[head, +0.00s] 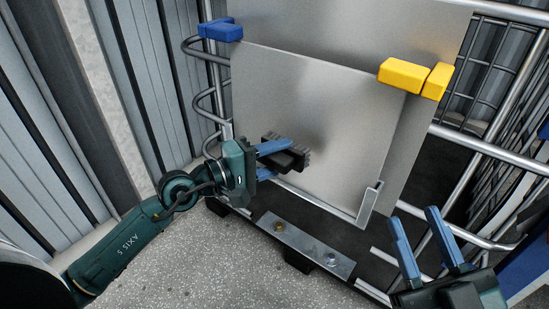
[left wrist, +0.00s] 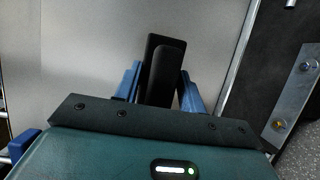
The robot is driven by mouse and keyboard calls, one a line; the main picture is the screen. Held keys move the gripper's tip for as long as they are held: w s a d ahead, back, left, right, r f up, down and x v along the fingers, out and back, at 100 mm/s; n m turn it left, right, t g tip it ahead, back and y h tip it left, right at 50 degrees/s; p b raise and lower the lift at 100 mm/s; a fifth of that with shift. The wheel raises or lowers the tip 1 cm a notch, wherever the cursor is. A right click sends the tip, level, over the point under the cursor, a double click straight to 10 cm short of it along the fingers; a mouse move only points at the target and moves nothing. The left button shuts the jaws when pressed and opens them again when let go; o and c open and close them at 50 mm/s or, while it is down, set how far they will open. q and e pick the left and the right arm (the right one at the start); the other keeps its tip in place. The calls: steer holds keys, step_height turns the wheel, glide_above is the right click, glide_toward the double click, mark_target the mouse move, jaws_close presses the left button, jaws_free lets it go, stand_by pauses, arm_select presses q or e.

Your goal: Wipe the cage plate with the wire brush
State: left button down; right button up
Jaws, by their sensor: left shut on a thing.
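The cage plate (head: 310,105) is a grey metal sheet standing in the wire cage, with a second sheet behind it. It fills much of the left wrist view (left wrist: 85,50). My left gripper (head: 277,158) is shut on the wire brush (head: 292,157), a black block with short bristles, at the plate's lower left. The brush lies close against the plate; whether the bristles touch it I cannot tell. In the left wrist view the brush (left wrist: 163,70) sits between the blue fingers. My right gripper (head: 430,240) is open and empty at the lower right.
A blue clip (head: 220,30) and yellow clips (head: 403,75) sit at the plate's upper corners. Cage tubes (head: 480,150) run along the right. A metal bracket strip (head: 300,248) lies below the plate. Grey ribbed panels (head: 60,120) stand at the left.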

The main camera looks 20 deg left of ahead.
mark_target(292, 160)
arm_select(q)
steer(key=shift+w+d, duration=0.2)
steer(key=shift+w, duration=0.4)
steer(key=shift+w+d, duration=0.2)
steer(key=shift+w, duration=0.35)
steer(key=shift+d+f, duration=0.1)
steer(key=shift+s+d+f, duration=0.2)
steer(key=shift+d+f, duration=0.05)
steer(key=shift+d, duration=0.2)
steer(key=shift+s+d+f, duration=0.2)
steer(key=shift+d, duration=0.25)
steer(key=shift+s+d+f+p, duration=0.25)
steer(key=shift+d+f, duration=0.15)
steer(key=shift+d, duration=0.2)
steer(key=shift+s+d+f+p, duration=0.15)
steer(key=shift+s+d+f, duration=0.15)
steer(key=shift+d, duration=0.3)
steer(key=shift+s+d+f+p, duration=0.2)
steer(key=shift+d+f, duration=0.25)
steer(key=shift+d, duration=0.15)
step_height(292, 160, up, 4)
steer(key=p, duration=0.3)
steer(key=shift+w+f, duration=0.15)
steer(key=shift+f, duration=0.15)
